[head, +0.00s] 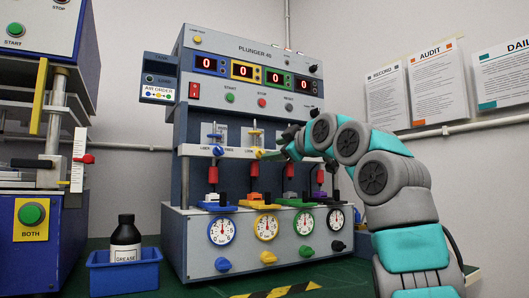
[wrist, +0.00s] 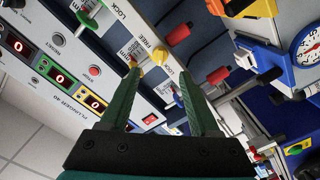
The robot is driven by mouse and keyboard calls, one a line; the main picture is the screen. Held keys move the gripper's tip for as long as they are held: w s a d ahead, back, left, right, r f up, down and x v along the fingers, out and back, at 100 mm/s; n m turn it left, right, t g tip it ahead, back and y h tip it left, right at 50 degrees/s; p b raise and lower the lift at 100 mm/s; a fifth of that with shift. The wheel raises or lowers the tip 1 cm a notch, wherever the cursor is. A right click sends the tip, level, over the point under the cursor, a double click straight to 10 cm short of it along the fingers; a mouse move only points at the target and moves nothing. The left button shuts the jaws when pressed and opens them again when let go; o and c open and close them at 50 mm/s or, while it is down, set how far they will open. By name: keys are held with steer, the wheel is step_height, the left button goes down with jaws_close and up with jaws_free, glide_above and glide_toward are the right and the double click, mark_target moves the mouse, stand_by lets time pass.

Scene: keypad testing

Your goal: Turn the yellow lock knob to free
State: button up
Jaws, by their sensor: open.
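The yellow lock knob (wrist: 160,57) shows in the wrist view beside a FREE label, on the pale strip of the machine. My open gripper (wrist: 159,70) points at it, with one green finger to each side in the picture. The knob appears just beyond the fingertips, and I cannot tell whether they touch it. Its exact pointing direction is unclear. In the head view, my gripper (head: 273,154) is in front of the yellow station at the lock strip. It partly covers the labels there.
A blue lock knob (head: 218,150) sits left of the yellow station. Red plungers and coloured trays stand below the strip, above several dials (head: 222,231). A blue bin (head: 124,272) with a grease bottle (head: 125,240) stands at the lower left.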

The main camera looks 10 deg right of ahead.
mark_target(262, 152)
steer(key=p+x, duration=0.2)
steer(key=x, duration=0.2)
steer(key=shift+w+a+r, duration=0.1)
steer(key=shift+w+r, duration=0.05)
steer(key=shift+w, duration=0.1)
steer(key=shift+w+a+f+p, duration=0.2)
steer(key=shift+w+p, duration=0.25)
steer(key=shift+w, duration=0.3)
jaws_close()
